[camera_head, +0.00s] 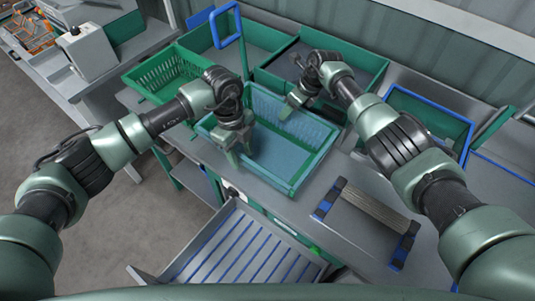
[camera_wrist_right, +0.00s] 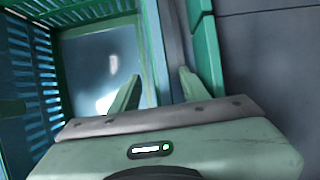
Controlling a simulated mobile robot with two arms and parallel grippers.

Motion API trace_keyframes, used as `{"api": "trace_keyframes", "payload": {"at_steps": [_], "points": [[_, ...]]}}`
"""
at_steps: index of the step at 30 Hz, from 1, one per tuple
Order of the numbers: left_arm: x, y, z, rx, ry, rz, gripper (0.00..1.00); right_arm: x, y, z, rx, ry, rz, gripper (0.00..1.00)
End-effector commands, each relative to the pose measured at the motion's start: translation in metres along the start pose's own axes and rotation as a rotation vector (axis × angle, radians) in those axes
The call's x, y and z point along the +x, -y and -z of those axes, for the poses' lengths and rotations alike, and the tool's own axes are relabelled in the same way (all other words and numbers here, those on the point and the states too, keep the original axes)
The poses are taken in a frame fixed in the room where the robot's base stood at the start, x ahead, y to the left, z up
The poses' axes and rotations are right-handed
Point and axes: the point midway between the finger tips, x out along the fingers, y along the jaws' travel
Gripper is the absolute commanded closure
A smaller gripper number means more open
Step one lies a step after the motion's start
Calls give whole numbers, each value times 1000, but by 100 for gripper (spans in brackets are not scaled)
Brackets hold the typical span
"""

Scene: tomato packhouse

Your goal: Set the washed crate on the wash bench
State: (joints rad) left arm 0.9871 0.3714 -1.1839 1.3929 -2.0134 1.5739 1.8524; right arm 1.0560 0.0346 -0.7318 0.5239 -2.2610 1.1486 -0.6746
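A blue crate with a green rim (camera_head: 291,193) rests on the grey bench (camera_head: 335,172), in the middle of the head view; its inside looks empty. My left gripper (camera_head: 239,156) points down at the crate's left side, its fingers apart and nothing seen between them. My right gripper (camera_head: 292,108) is over the crate's far side in the head view. In the right wrist view my right gripper (camera_wrist_right: 157,90) is open, with one finger over the crate's inside and the other outside its wall (camera_wrist_right: 154,50). I cannot tell whether either gripper touches the crate.
A green slatted crate (camera_head: 160,78) stands at the left. Green-walled basins (camera_head: 320,70) line the back. A rack with blue-and-black ends (camera_head: 365,210) lies on the bench at the right. A blue-striped tray (camera_head: 240,255) is in front, below the bench top.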

Motion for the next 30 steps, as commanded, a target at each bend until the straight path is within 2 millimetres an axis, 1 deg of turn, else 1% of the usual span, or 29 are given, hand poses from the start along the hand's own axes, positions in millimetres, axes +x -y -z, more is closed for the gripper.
{"api": "trace_keyframes", "payload": {"at_steps": [7,11,14,21,24,27,30], "points": [[-1,0,1,3,-1,-1,58,-1,0,-1,1,2,-1,55],[-10,0,0,3,0,1,58,-1,0,-2,1,3,-1,55],[-26,0,0,3,0,3,58,-1,0,-2,1,3,-1,55],[-78,0,0,3,1,4,58,-1,0,-2,1,3,-1,55],[-96,0,0,2,0,3,58,-1,0,-2,1,3,-1,55],[-109,0,0,2,1,2,58,-1,0,-2,1,3,-1,55],[-117,0,0,2,0,0,58,-1,0,-2,1,3,-1,55]]}}
